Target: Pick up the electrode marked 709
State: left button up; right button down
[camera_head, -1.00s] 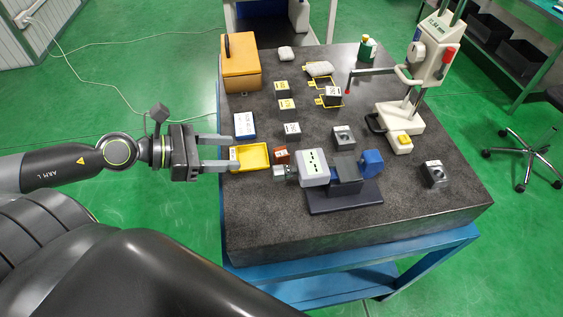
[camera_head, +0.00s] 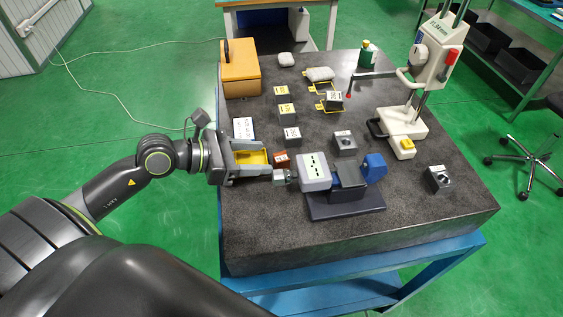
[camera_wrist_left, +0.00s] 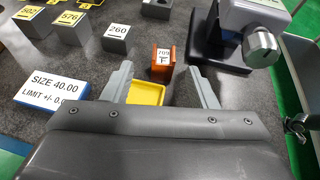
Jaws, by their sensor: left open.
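The electrode marked 709 (camera_head: 282,160) is a small copper-orange block with a white label on top. In the left wrist view the electrode (camera_wrist_left: 162,62) stands upright just beyond the fingertips, roughly centred between them, and its label reads 709. My left gripper (camera_head: 268,158) is open and empty, reaching in from the left at the table's left edge. In the left wrist view its two fingers (camera_wrist_left: 160,72) are spread apart, with the electrode a little farther out. No contact with the electrode shows. My right gripper is not in view.
A yellow tray (camera_wrist_left: 147,93) lies between and under the fingers. A grey-white device with a metal knob (camera_head: 314,171) stands close right of the electrode. Grey block 260 (camera_wrist_left: 118,38), blocks 576 (camera_wrist_left: 70,27) and 502 (camera_wrist_left: 30,22), and a size sign (camera_wrist_left: 50,92) are to the left.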

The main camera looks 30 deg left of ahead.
aim_at(279, 159)
pick_arm(q)
jog(key=shift+s+p+x, duration=0.2)
jog(key=shift+p+x, duration=0.4)
jog(key=shift+x, duration=2.65)
jog(key=shift+d+f, duration=0.1)
jog(key=shift+d, duration=0.05)
grip_shut()
